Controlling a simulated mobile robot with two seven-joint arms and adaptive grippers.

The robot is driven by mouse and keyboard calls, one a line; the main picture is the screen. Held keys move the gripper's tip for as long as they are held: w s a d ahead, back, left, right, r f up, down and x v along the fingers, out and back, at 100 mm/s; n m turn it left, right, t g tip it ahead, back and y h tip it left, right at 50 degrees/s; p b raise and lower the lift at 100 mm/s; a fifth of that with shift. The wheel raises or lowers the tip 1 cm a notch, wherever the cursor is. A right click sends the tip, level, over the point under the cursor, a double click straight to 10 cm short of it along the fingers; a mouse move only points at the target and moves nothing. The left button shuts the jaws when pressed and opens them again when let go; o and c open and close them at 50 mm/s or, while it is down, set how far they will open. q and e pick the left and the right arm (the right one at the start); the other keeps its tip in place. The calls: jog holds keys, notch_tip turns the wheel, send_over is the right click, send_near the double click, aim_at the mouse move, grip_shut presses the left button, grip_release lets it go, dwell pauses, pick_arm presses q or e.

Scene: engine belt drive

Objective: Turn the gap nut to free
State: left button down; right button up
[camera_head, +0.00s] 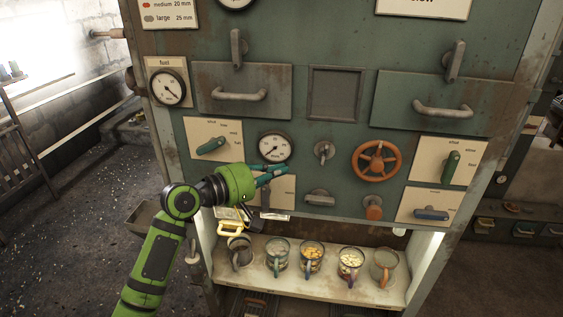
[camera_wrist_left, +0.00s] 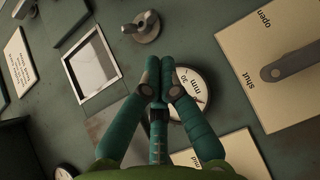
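A grey wing-shaped nut (camera_head: 324,150), which I take to be the gap nut, sits on the green panel right of a round white gauge (camera_head: 275,148). In the left wrist view the nut (camera_wrist_left: 141,27) is at the top, clear of the fingers, and the gauge (camera_wrist_left: 194,86), marked mm, is partly hidden behind them. My left gripper (camera_head: 279,172) is in front of the panel, just below the gauge and left of the nut. Its teal fingertips (camera_wrist_left: 160,73) are together with nothing seen between them. My right gripper is not in view.
A lever card (camera_wrist_left: 270,72) marked open and shut lies near the gripper. Several mugs stand on the shelf (camera_head: 310,287) below.

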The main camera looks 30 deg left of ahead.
aim_at(324, 154)
pick_arm(q)
jog(key=p+x, duration=0.2)
jog(key=x, duration=0.5)
jog(key=shift+w+d+r, duration=0.15)
jog(key=shift+r, duration=0.05)
jog(key=shift+w+d+f+p, duration=0.1)
jog(key=shift+w+d+p, duration=0.1)
jog(key=shift+w+p, duration=0.2)
jog(key=shift+w+d+f+b, duration=0.1)
jog(key=shift+f+b, duration=0.05)
jog(key=shift+b, duration=0.15)
jog(key=f+n+t+b, duration=0.1)
jog(key=b, duration=0.1)
jog(key=shift+d+h+b, duration=0.3)
jog(key=shift+d+b, duration=0.05)
jog(key=shift+d, duration=0.05)
jog(key=shift+r, duration=0.3)
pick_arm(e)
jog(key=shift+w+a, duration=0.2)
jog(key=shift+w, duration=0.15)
